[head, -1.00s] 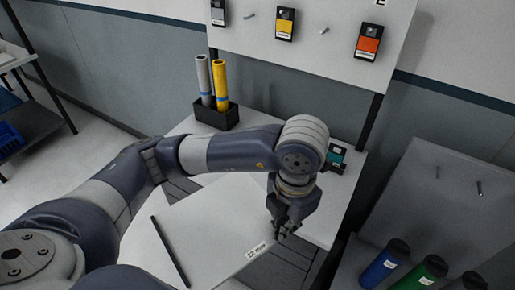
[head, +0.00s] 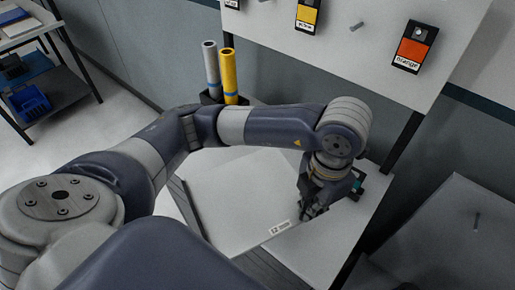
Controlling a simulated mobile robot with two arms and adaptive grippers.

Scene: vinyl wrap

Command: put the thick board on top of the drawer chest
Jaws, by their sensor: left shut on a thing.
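The thick board (head: 235,200) is a pale flat panel with a small "12 mm" label (head: 280,227) near its front right edge. It is over the white worktable in the middle of the head view; I cannot tell whether it touches the surface below. My left gripper (head: 308,212) is shut on the board at its right edge, close to the label. My left arm hides part of the board's far side. I cannot make out the drawer chest. My right gripper is not in view.
A black holder (head: 209,97) with a grey roll (head: 211,68) and a yellow roll (head: 228,75) stands behind my arm. A wall panel holds tagged samples, one orange (head: 411,49). A shelf with a blue bin (head: 28,103) is at left. A grey panel (head: 450,235) stands at right.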

